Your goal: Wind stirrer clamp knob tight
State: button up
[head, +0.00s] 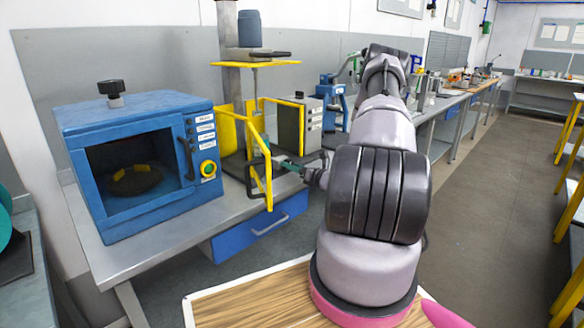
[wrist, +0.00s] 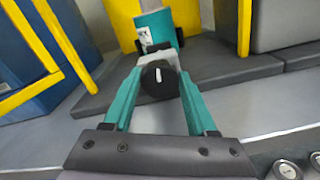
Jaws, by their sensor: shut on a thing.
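The clamp knob (wrist: 157,84) is black and round with a white mark on its face. It sits in the middle of the wrist view, between the two teal fingers of my gripper (wrist: 158,74), which are shut on it. Behind it are a grey block and a teal part (wrist: 154,27) with a small label. In the head view my gripper (head: 283,163) reaches left from my arm to the stirrer's yellow frame (head: 266,180). The stirrer (head: 249,66) has a blue-grey motor on top. The knob cannot be made out in the head view.
A blue oven-like box (head: 140,211) with a dark window stands left of the stirrer on the grey bench (head: 150,262). A dark box (head: 292,128) stands behind the yellow frame. The yellow bars stand close around my gripper. The aisle floor (head: 480,200) on the right is clear.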

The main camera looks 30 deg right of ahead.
jog(key=o, duration=1.4)
jog(key=shift+c, duration=0.2)
jog(key=v, duration=1)
jog(key=shift+s, duration=0.4)
jog(key=shift+d, duration=0.15)
